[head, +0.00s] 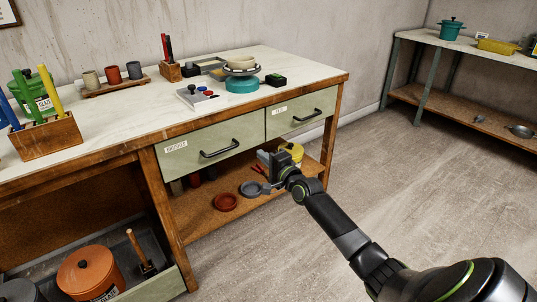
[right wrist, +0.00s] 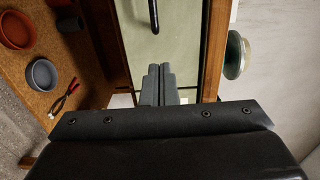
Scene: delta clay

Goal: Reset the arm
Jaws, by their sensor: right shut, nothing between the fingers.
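My right arm (head: 337,224) reaches in from the lower right of the head view. Its gripper (head: 266,159) is in front of the two pale green drawers, near the lower edge of the right drawer (head: 300,112). In the right wrist view the gripper's two grey fingers (right wrist: 158,80) lie together, shut, with nothing between them. A drawer front with a dark handle (right wrist: 153,18) is just beyond the fingertips. I cannot tell whether they touch it. Both drawers look closed. My left gripper is not in view.
Under the drawers, a brown shelf (head: 240,222) holds a red dish (head: 226,202), a grey dish (head: 250,189) and red-handled pliers (right wrist: 64,96). The workbench top (head: 130,112) carries cups and tools. The floor (head: 430,190) to the right is clear, up to another shelf unit.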

